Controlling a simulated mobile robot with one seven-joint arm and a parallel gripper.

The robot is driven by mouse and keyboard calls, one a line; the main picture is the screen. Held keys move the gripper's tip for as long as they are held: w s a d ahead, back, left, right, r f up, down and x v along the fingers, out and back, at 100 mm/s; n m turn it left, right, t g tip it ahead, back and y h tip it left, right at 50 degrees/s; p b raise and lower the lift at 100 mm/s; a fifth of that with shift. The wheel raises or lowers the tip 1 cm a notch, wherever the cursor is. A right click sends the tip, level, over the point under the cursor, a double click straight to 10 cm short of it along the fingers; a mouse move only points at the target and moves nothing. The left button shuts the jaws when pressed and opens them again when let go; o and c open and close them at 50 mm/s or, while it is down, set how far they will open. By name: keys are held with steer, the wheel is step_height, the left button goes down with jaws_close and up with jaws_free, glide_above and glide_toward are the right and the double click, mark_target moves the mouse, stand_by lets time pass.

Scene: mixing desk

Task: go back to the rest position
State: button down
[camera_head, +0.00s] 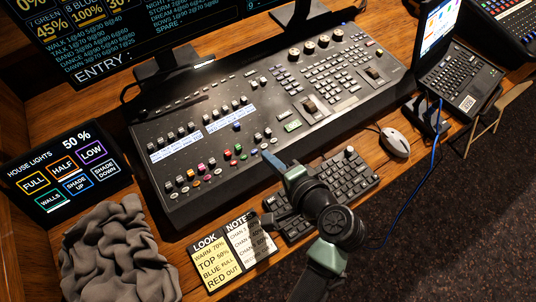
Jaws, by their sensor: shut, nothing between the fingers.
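My gripper (276,163) is at the end of my dark arm, which reaches up from the bottom right of the view. Its fingers are shut and empty, over the front edge of the black mixing desk (215,130). The wrist is above the small keyboard (356,178) and hides part of it. Any gap between the fingertips and the desk is hard to judge.
A house lights panel (65,172) and a crumpled grey cloth (115,255) are at the left. Note cards (215,262) lie in front. A white mouse (395,142), blue cable (437,130) and laptop (458,75) are at the right. Screens stand behind. Dark floor is open at the lower right.

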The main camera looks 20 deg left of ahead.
steer(key=shift+s, duration=0.1)
stand_by(0.3)
steer(key=w+d+r+n+t+h, duration=0.4)
steer(key=w+r, duration=0.5)
steer(key=r, duration=0.5)
steer(key=w+d+r+n+t+h, duration=0.1)
steer(key=d+r+t, duration=0.15)
steer(key=r, duration=0.65)
steer(key=w+d+r+n+t, duration=0.15)
steer(key=r+t, duration=0.25)
steer(key=r, duration=0.6)
steer(key=s+r+t+h, duration=0.1)
steer(key=s+r+t, duration=0.2)
steer(key=r, duration=0.5)
steer(key=s+d+r+t+h, duration=0.1)
steer(key=s+r+t+h, duration=0.1)
steer(key=s+r, duration=0.4)
steer(key=s+d+r+n+t+h, duration=0.1)
steer(key=s+r+t, duration=0.3)
steer(key=r, duration=0.8)
steer(key=shift+s+r, duration=0.15)
steer(key=shift+t, duration=0.25)
